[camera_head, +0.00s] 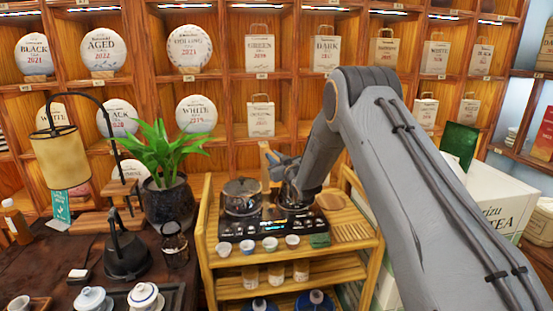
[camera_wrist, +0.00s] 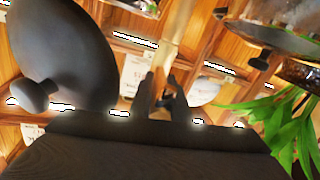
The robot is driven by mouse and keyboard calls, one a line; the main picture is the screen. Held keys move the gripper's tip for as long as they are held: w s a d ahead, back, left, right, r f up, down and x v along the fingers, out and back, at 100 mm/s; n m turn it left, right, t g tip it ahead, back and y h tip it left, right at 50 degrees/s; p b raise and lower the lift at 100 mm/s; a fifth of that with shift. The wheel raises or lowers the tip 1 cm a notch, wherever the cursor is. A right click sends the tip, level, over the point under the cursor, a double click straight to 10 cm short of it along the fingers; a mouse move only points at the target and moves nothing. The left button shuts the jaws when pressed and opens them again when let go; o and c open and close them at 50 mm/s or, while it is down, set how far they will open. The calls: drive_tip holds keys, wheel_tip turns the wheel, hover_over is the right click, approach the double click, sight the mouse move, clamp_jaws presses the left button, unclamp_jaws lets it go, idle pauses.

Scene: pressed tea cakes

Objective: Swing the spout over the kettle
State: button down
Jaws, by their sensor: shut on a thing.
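My gripper (camera_head: 274,160) is over the back of the black tea stove (camera_head: 268,228) on the bamboo cart. In the wrist view its two dark fingers (camera_wrist: 161,80) are close together at a pale bar, which I take to be the spout (camera_wrist: 170,42). The grip itself is hard to make out. A glass kettle (camera_head: 242,205) stands on the left of the stove. A dark vessel on the right of the stove is mostly hidden by my arm. In the wrist view a large dark rounded body with a knob (camera_wrist: 62,50) fills the upper left.
Small cups (camera_head: 270,244) line the stove's front. A wooden rack (camera_head: 352,232) lies to the right. A potted plant (camera_head: 168,200) and a lamp (camera_head: 60,157) stand left. Shelves of tea cakes and bags rise behind. A white tea box (camera_head: 490,200) is right of my arm.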

drive_tip(key=c, duration=1.7)
unclamp_jaws()
drive_tip(key=shift+a+r, duration=0.1)
drive_tip(key=shift+o, duration=0.2)
drive_tip(key=shift+s+d, duration=0.2)
drive_tip(key=shift+s, duration=0.05)
drive_tip(key=b+v, duration=0.2)
drive_tip(key=v, duration=0.5)
drive_tip(key=shift+s, duration=0.15)
drive_tip(key=shift+c, duration=0.5)
